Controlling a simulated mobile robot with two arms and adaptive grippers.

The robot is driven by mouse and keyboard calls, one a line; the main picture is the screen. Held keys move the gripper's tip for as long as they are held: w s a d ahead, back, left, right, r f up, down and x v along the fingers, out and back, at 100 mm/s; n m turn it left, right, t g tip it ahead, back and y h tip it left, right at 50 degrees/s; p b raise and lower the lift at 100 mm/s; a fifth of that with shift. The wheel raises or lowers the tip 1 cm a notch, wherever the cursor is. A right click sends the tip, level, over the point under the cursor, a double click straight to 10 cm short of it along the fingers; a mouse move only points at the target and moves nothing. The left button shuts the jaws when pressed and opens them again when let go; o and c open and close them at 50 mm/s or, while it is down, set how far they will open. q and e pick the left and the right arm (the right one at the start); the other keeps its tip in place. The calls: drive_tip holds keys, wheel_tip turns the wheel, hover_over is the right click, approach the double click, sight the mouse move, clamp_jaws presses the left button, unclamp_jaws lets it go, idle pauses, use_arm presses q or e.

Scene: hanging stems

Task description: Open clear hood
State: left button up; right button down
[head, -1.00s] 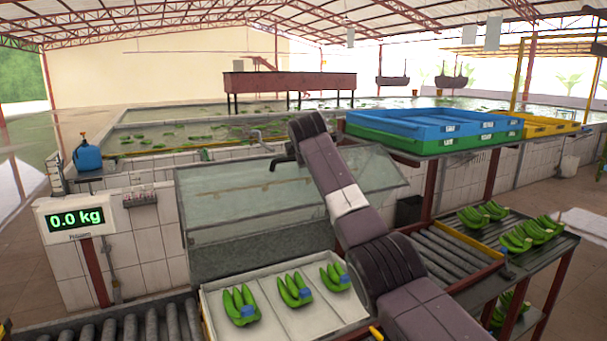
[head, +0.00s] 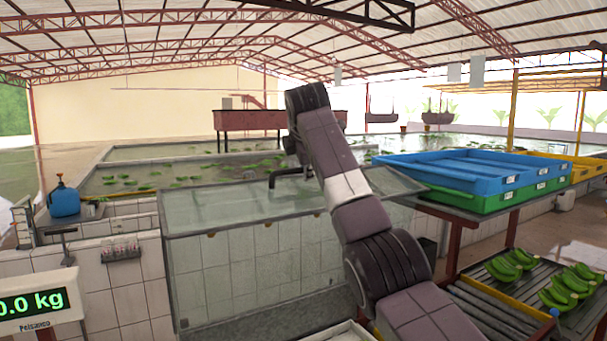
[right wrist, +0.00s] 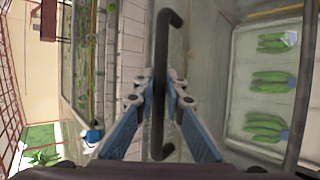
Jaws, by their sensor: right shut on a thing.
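The clear hood (head: 225,212) is a see-through panel in a thin frame, in the middle of the head view. In the head view my right arm covers part of the hood, and the fingers are mostly hidden. My left gripper is not in view.
A scale display (head: 38,302) stands front left, with a blue jug (head: 63,200) behind it. Blue (head: 470,172) and green (head: 500,200) crates sit on a rack at right, above bananas (head: 570,285). A tray of bananas (right wrist: 233,125) shows in the right wrist view.

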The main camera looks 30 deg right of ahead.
drive_tip(key=shift+w+a+f, duration=0.1)
drive_tip(key=shift+f, duration=0.2)
drive_tip(key=c, duration=2.2)
unclamp_jaws()
drive_tip(key=shift+c, duration=0.2)
drive_tip(key=shift+w, duration=0.1)
drive_tip(key=shift+r, duration=0.1)
drive_tip(key=v, duration=1.2)
